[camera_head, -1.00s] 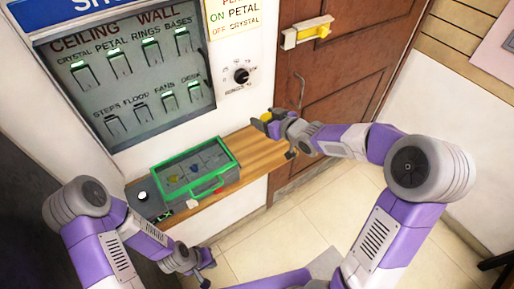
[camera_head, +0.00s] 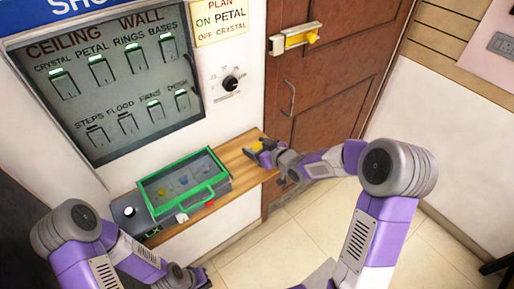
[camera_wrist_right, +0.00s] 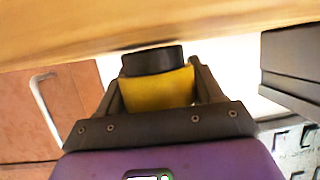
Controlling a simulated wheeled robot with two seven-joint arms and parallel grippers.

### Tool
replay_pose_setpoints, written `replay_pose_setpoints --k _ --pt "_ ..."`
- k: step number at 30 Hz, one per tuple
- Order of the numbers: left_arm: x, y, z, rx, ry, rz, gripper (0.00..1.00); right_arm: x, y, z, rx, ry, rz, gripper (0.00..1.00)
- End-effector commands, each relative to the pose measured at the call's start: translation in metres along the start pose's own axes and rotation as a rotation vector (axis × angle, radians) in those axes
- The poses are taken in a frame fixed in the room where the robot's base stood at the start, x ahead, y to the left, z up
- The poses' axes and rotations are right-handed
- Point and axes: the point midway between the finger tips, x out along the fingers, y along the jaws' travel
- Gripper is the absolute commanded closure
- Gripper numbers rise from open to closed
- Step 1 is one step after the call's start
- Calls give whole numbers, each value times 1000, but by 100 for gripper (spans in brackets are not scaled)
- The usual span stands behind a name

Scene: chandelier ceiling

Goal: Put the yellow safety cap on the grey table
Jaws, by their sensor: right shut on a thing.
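The yellow safety cap (camera_wrist_right: 158,90), with a black round end, is between the two fingers of my right gripper (camera_wrist_right: 155,95) in the right wrist view. The right gripper is shut on it. In the head view the cap (camera_head: 257,146) shows as a small yellow spot in the right gripper (camera_head: 256,150), over the right end of the wooden shelf. I cannot tell whether it touches the shelf. My left gripper (camera_head: 200,279) is low in the head view, apart from the shelf; its fingers are too unclear to read. I cannot make out a grey table.
The wooden shelf (camera_head: 236,160) carries a green-framed clear case (camera_head: 185,182) with small coloured things inside. A dark box with a round knob (camera_head: 129,211) stands left of it. A switch panel (camera_head: 120,85) and dial (camera_head: 230,84) are on the wall. A brown door (camera_head: 320,90) has a yellow-and-white latch (camera_head: 295,38).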

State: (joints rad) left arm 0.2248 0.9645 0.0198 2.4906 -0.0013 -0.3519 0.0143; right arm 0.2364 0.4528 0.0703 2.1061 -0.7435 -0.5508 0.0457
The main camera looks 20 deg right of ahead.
Motion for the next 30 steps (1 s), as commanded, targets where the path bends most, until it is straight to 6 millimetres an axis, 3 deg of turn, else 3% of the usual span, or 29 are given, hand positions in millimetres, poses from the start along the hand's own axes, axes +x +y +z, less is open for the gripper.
replay_pose_setpoints --k 5,6,11,23,30 --pt "4 -2 0 0 0 0 100 2 0 4 0 0 0 63" --pt "4 -2 0 0 0 0 100 2 0 4 0 0 0 32" --pt "3 -1 0 0 0 0 100 1 0 3 0 0 0 8" --pt "-3 1 0 0 0 0 100 -1 0 -3 0 0 -1 8" --pt "-10 4 0 0 0 0 100 -50 1 -2 0 -1 3 8"
